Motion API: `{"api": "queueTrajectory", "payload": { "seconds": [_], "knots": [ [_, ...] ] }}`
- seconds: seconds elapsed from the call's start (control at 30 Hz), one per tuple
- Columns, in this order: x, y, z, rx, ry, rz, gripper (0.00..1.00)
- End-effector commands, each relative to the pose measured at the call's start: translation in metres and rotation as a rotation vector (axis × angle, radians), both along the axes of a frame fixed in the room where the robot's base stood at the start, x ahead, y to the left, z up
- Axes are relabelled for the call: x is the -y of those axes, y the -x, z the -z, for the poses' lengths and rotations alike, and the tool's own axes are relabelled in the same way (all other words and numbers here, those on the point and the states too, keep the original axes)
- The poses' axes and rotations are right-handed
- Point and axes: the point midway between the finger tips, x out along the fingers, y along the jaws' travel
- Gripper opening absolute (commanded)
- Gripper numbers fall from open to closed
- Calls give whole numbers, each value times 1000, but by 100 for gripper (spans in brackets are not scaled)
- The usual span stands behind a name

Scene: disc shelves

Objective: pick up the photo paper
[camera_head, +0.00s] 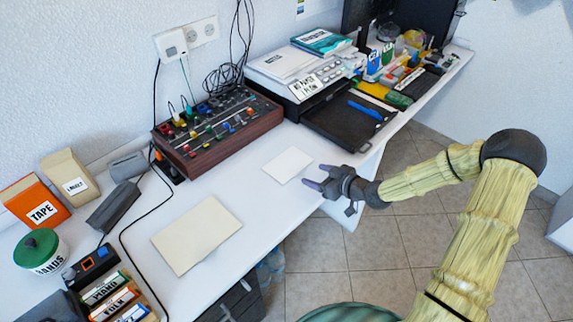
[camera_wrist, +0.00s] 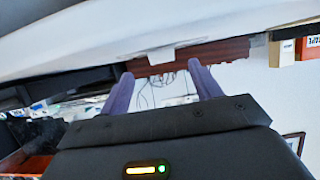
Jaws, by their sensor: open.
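A small white sheet (camera_head: 287,165), which looks like the photo paper, lies flat near the front edge of the white desk, in front of the mixer. A larger cream sheet (camera_head: 197,235) lies flat further left; no label shows on either. My gripper (camera_head: 317,177) is open and empty, just right of the small sheet at the desk's edge, with a short gap between them. In the wrist view, the two purple fingers of my gripper (camera_wrist: 160,68) are spread with nothing between them. A small pale tab (camera_wrist: 175,53) shows just beyond the fingertips; I cannot tell if it is the sheet.
The desk (camera_head: 245,190) is bare around the small sheet. A mixer (camera_head: 217,130) with coloured knobs and a printer (camera_head: 300,75) with a black tray (camera_head: 350,118) stand behind. A black cable (camera_head: 128,225), boxes and a green-lidded jar (camera_head: 38,250) are at left.

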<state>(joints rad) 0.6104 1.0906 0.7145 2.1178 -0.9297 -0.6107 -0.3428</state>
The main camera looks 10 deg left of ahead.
Motion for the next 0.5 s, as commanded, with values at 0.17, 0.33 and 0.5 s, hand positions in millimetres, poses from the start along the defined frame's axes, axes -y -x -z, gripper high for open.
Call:
{"api": "queueTrajectory", "payload": {
  "seconds": [0.17, 0.33, 0.5],
  "knots": [
    [-4, 0, 0, 0, 0, -5, 64],
    [-19, -11, 5, 1, -2, -8, 64],
    [-36, -26, 14, 0, -1, -5, 64]
  ]
}}
